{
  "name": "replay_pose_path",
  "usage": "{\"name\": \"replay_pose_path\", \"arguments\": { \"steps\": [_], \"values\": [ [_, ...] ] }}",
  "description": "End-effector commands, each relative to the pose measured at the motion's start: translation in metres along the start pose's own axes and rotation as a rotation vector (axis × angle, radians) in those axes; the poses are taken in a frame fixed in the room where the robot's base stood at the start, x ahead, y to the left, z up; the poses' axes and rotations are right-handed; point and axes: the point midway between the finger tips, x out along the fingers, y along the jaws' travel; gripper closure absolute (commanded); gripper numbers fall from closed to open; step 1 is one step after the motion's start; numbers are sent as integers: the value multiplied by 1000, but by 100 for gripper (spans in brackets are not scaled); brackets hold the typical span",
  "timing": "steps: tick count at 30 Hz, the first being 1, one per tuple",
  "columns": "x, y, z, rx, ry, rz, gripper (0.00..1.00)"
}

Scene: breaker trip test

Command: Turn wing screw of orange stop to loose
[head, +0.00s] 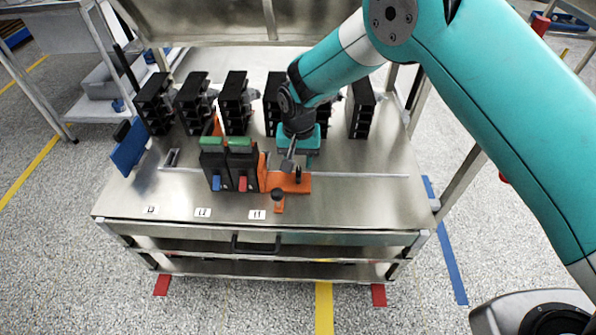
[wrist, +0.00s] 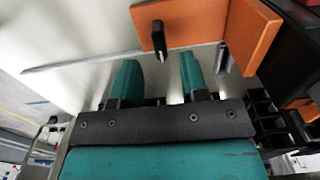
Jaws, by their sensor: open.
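The orange stop (head: 296,185) is an angled orange bracket beside the black breakers at the middle of the bench. In the wrist view its flat plate (wrist: 195,22) is at the top. The black wing screw (wrist: 158,38) stands on that plate, its wing running roughly up and down in the picture. My gripper (head: 289,162) is just above and behind the stop in the head view. In the wrist view my gripper (wrist: 158,76) is open and empty, its teal fingers pointing toward the screw, with a gap between their tips and it.
Two black breakers with green tops (head: 240,165) stand directly left of the stop. A small orange piece with a black knob (head: 278,198) sits in front of it. A row of black units (head: 235,103) lines the back. The bench's right front (head: 370,200) is clear.

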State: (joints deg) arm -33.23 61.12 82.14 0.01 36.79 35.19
Motion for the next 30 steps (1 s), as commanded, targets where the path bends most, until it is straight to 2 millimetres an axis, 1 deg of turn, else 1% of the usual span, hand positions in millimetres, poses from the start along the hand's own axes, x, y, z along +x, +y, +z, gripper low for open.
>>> {"name": "replay_pose_path", "arguments": {
  "steps": [1, 3, 6, 9, 13, 20, 21, 23, 24, 25, 26, 30],
  "values": [
    [12, 0, 0, 0, -2, 1, 60],
    [24, 0, 0, 0, -1, 0, 60],
    [36, 0, 0, 0, -1, 1, 60],
    [44, 0, 0, 0, 1, -1, 60],
    [48, 0, 0, 0, 1, -1, 60],
    [48, 0, 0, 0, 1, -1, 60],
    [48, 0, 0, 0, 1, -1, 69],
    [48, 0, 0, 0, 1, -1, 83],
    [48, 0, 0, 0, 1, -1, 92],
    [48, 0, 0, 0, 1, -1, 99],
    [48, 0, 0, 0, 1, -1, 100],
    [48, 0, 0, -1, 1, -1, 100]
  ]
}}
